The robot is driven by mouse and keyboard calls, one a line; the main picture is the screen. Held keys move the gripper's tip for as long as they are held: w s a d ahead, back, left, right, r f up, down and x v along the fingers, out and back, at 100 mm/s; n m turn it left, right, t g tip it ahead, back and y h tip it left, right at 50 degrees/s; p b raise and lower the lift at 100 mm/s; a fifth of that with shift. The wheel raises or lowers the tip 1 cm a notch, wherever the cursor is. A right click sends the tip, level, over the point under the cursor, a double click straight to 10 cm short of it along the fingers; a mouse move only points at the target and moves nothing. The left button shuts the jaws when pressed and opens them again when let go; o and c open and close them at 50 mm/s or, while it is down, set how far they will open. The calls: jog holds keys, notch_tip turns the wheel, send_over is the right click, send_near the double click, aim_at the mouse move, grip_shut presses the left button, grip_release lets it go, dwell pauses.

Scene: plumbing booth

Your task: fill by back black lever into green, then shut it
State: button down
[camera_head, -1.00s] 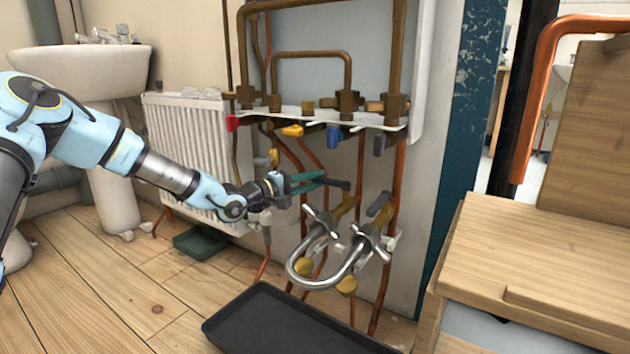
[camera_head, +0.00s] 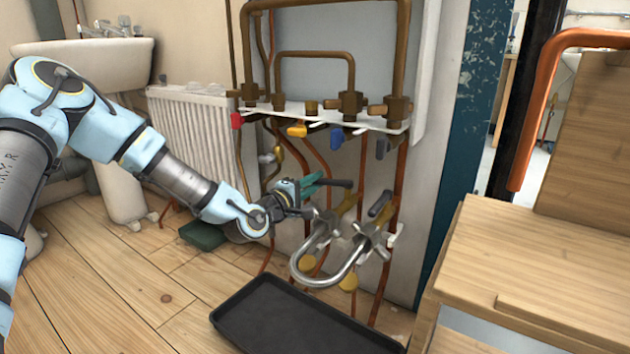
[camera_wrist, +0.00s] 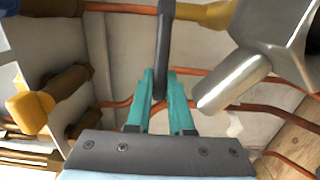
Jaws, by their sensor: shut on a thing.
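A short black lever (camera_head: 342,183) sits on a yellow-brass valve (camera_head: 348,203) at the pipes, left of a second black lever (camera_head: 381,203). My gripper (camera_head: 314,184), with teal fingers, reaches it from the left and is shut on it. In the wrist view, the black lever (camera_wrist: 164,45) runs between the teal fingers (camera_wrist: 160,85). A dark green tray (camera_head: 203,236) lies on the floor below the radiator, partly hidden by my arm. I cannot see any water flowing.
A chrome U-shaped pipe (camera_head: 330,277) hangs just below the levers, close to my gripper. A black tray (camera_head: 300,315) lies on the floor in front. Red, yellow and blue levers line the manifold above. A wooden bench (camera_head: 530,270) stands at right.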

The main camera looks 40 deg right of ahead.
jog(key=c, duration=0.8)
grip_release()
jog(key=p+v, duration=0.3)
jog(key=v, duration=0.7)
jog(key=shift+a+p, duration=0.3)
jog(key=shift+a, duration=0.1)
